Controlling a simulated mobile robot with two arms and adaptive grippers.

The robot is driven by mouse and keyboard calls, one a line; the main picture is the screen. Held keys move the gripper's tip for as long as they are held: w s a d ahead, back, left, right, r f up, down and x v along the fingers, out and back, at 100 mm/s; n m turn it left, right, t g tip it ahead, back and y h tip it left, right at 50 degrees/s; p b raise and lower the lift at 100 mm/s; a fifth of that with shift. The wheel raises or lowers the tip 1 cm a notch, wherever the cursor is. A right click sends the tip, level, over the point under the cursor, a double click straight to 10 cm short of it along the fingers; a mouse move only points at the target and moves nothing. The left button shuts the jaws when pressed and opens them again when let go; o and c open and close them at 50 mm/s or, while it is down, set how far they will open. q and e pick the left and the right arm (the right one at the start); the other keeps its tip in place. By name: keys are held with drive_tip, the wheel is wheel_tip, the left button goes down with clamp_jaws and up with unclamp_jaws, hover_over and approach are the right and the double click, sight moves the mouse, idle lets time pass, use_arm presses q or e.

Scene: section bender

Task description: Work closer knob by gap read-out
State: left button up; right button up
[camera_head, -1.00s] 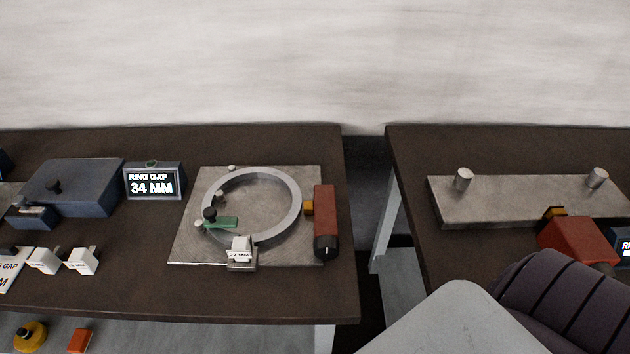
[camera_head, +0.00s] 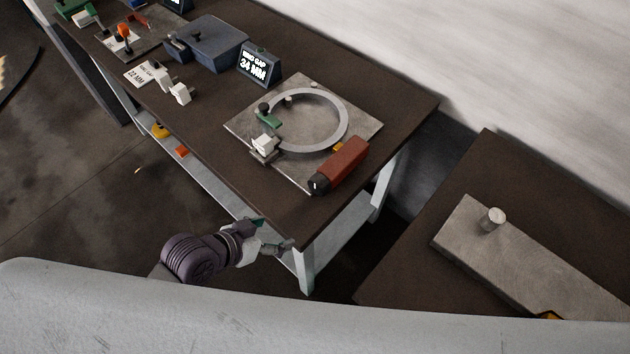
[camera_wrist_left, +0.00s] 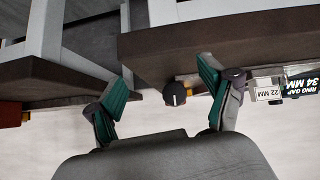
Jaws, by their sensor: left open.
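The red closer (camera_head: 341,164) with its black knob (camera_head: 319,183) sits at the front right corner of a metal plate (camera_head: 250,119). A grey ring (camera_head: 343,130) lies on the plate. The gap read-out (camera_head: 259,65) shows RING GAP 34 MM. My left gripper (camera_head: 275,234) is open and empty, in front of the table edge and apart from the knob. In the left wrist view, which is upside down, the knob (camera_wrist_left: 175,95) with a white mark shows between the two teal fingers of my left gripper (camera_wrist_left: 165,70). My right gripper is not in view.
A white block (camera_head: 265,144) stands at the plate's front; its 22 MM label shows in the wrist view. A 22 MM card (camera_head: 147,75), white blocks (camera_head: 180,94) and a blue box (camera_head: 207,43) stand further left. A second table (camera_head: 410,270) is across a gap at right.

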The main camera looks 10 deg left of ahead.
use_arm(q)
wheel_tip(320, 180, up, 4)
drive_tip(key=d+m+h, duration=0.1)
drive_tip(key=h, duration=0.1)
drive_tip(key=t+h, duration=0.2)
approach(314, 187)
drive_tip(key=shift+n, duration=0.3)
drive_tip(key=p+x, duration=0.2)
drive_tip(key=x, duration=0.6)
drive_tip(key=shift+w+d+f, duration=0.2)
drive_tip(key=shift+w, duration=0.1)
drive_tip(key=shift+w+d+f, duration=0.25)
drive_tip(key=shift+w+d, duration=0.1)
drive_tip(key=shift+d, duration=0.05)
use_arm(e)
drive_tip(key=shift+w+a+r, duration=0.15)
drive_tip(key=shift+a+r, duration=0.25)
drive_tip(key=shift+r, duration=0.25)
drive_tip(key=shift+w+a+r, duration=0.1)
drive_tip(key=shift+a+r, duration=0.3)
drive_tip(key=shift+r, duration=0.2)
